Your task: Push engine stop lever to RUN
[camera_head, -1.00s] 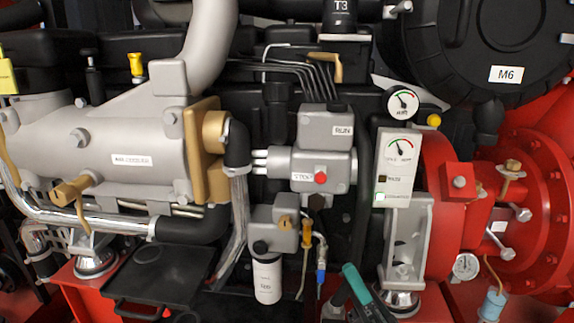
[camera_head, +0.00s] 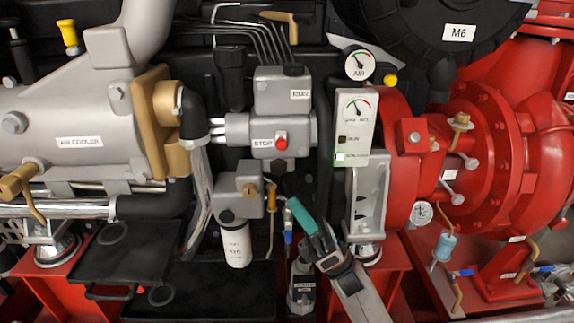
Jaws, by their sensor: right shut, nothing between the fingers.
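The grey stop-control housing (camera_head: 284,95) stands upright near the middle of the head view. It has a RUN label (camera_head: 300,94) at upper right and a STOP label (camera_head: 263,143) lower down. A red round knob (camera_head: 281,143) sits just right of STOP and seems to be the end of the engine stop lever, seen head-on; its shaft cannot be made out. My right gripper (camera_head: 301,215), with teal fingers, is shut and empty. It appears below and slightly right of the knob, apart from it in the picture. My left gripper is out of view.
A grey fuel unit with a white filter (camera_head: 235,245) and a yellow-handled tap (camera_head: 272,198) lie left of my gripper. A gauge panel (camera_head: 365,120) on a grey bracket and a red flange stand to the right. Black trays (camera_head: 215,292) lie below.

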